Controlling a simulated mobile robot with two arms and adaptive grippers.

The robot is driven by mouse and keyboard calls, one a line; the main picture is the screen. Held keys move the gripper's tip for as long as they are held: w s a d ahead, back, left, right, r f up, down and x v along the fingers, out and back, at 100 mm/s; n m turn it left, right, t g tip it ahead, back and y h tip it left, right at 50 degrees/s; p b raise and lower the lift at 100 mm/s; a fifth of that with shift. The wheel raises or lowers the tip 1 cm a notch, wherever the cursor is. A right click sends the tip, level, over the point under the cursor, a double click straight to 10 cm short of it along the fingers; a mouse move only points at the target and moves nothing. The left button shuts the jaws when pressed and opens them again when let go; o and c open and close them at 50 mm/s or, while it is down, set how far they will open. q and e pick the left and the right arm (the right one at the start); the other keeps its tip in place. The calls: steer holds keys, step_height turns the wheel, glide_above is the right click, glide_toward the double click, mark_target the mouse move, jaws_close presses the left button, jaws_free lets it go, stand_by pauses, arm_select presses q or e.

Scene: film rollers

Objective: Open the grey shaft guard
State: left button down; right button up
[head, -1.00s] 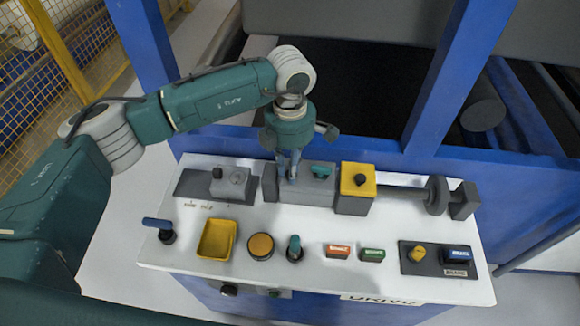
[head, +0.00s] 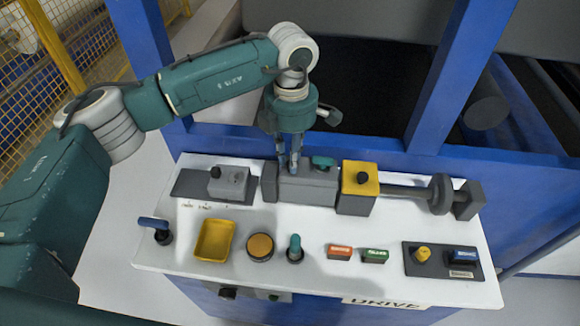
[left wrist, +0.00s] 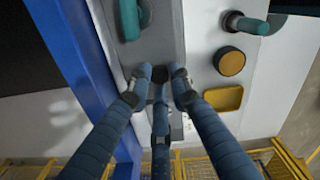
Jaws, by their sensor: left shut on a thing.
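The grey shaft guard, as far as I can tell, is the grey box (head: 317,192) in the middle of the console's back row. It has a teal handle (head: 323,162) on top, which also shows in the left wrist view (left wrist: 129,18). My left gripper (head: 289,168) points down onto the left part of this box, left of the teal handle. In the left wrist view its fingertips (left wrist: 160,76) close around a small dark knob, mostly hidden by the fingers. The guard looks closed. My right gripper is in neither view.
A yellow block (head: 359,178) with a black knob stands right of the guard, followed by a shaft with a disc (head: 440,194). A grey block (head: 230,182) sits to the left. A yellow tray (head: 215,241), buttons and levers line the front. Blue posts (head: 445,80) stand behind.

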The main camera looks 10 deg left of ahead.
arm_select(q)
steer(key=shift+w+r+b, duration=0.25)
steer(key=shift+w+b, duration=0.15)
steer(key=shift+w, duration=0.15)
steer(key=shift+w+r+b, duration=0.25)
steer(key=shift+w+b, duration=0.15)
steer(key=shift+w, duration=0.1)
steer(key=shift+w+r+b, duration=0.25)
steer(key=shift+w+b, duration=0.2)
steer(key=shift+w, duration=0.15)
steer(key=shift+a, duration=0.1)
steer(key=c, duration=1.6)
jaws_free()
steer(key=shift+f, duration=0.1)
steer(key=shift+w+f, duration=0.15)
steer(key=shift+w, duration=0.1)
steer(key=shift+s, duration=0.1)
